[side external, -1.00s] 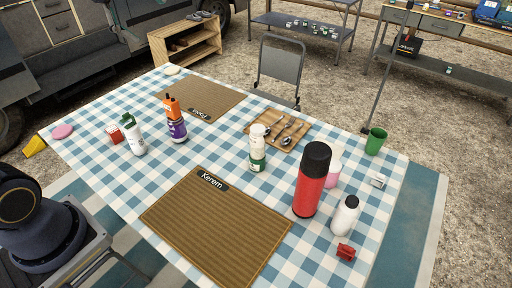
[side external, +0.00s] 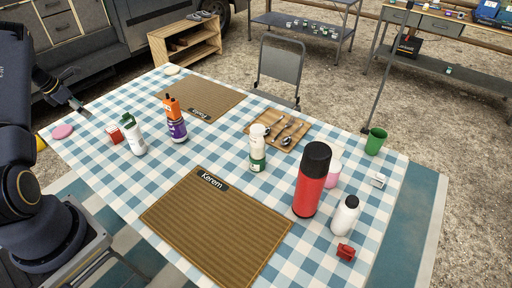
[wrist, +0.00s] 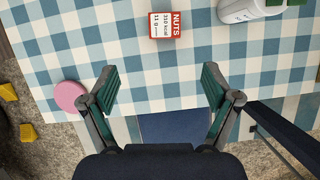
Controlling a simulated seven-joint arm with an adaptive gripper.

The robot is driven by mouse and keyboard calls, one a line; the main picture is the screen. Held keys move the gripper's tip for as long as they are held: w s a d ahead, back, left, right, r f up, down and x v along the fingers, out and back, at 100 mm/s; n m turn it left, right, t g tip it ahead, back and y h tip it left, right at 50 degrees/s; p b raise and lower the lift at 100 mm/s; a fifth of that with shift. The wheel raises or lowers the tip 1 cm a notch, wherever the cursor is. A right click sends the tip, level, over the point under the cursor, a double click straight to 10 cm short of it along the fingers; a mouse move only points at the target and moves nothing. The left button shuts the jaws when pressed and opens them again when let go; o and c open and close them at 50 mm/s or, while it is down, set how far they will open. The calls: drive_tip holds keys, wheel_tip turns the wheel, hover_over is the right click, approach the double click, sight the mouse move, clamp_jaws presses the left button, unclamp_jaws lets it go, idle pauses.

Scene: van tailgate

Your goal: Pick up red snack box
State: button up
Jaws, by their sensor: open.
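The red snack box (side external: 114,134) is small, red and white, and sits on the checked tablecloth at the left end of the table. In the wrist view the box (wrist: 165,25) lies at the top centre, and its label reads "NUTS". My gripper (wrist: 160,88) is open and empty, its two green-padded fingers spread wide over the near table edge. The box lies beyond the fingertips, apart from them. In the side view my gripper (side external: 80,108) is above the table's left edge, left of and higher than the box.
A white bottle with a green cap (side external: 132,134) stands close to the right of the box; it also shows in the wrist view (wrist: 250,10). A pink disc (side external: 63,131) lies to the left. Woven placemats (side external: 215,225) cover parts of the table.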

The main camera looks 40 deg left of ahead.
approach(112, 129)
drive_tip(key=x, duration=0.5)
drive_tip(key=shift+s+a+f, duration=0.1)
drive_tip(key=shift+s+a, duration=0.15)
drive_tip(key=shift+a, duration=0.05)
drive_tip(key=x, duration=0.5)
drive_tip(key=shift+w+d+f, duration=0.1)
drive_tip(key=shift+w+d, duration=0.1)
drive_tip(key=shift+d, duration=0.15)
drive_tip(key=c, duration=1.3)
